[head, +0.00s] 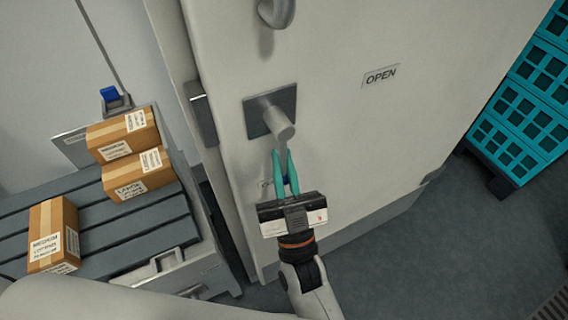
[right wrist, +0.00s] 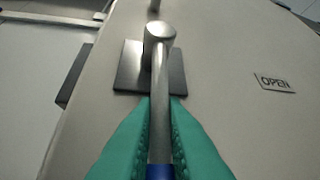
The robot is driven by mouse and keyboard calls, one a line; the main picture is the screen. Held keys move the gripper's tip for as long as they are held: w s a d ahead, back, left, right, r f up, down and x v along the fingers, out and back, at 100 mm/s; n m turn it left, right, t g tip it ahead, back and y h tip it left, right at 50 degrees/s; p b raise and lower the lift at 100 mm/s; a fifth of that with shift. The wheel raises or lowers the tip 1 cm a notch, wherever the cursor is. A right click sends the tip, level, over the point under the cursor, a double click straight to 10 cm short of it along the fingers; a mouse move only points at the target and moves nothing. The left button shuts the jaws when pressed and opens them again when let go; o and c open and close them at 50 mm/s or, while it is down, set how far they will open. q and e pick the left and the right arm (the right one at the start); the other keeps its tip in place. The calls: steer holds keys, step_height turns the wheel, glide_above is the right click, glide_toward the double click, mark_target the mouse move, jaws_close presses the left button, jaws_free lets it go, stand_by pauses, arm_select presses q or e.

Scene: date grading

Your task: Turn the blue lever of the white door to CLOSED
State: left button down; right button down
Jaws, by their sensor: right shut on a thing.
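The white door (head: 325,85) fills the middle of the head view. The lever's round grey hub (head: 279,124) stands out from a dark square plate (head: 257,117). In the right wrist view the lever (right wrist: 160,85) is a grey bar running down from the hub, with a blue part at the bottom edge. My right gripper (head: 285,155) has teal fingers below the hub, shut on the lever; the fingers (right wrist: 160,130) lie on both sides of its bar. An OPEN label (head: 381,76) is right of the lever. A label beside the fingers is too small to read. My left gripper is out of view.
A grey slatted bench (head: 110,228) with several cardboard boxes (head: 138,175) stands at the left. A grey handle (head: 277,12) is on the door above the lever. Teal crates (head: 515,125) stand at the right. The floor (head: 455,240) before the door is clear.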

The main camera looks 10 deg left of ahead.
steer(key=shift+a+f, duration=0.1)
steer(key=shift+f, duration=0.3)
steer(key=c, duration=1.5)
jaws_free()
steer(key=shift+w+r, duration=0.1)
steer(key=b+v, duration=0.1)
steer(key=v, duration=0.6)
steer(key=shift+f+b, duration=0.25)
steer(key=shift+b, duration=0.05)
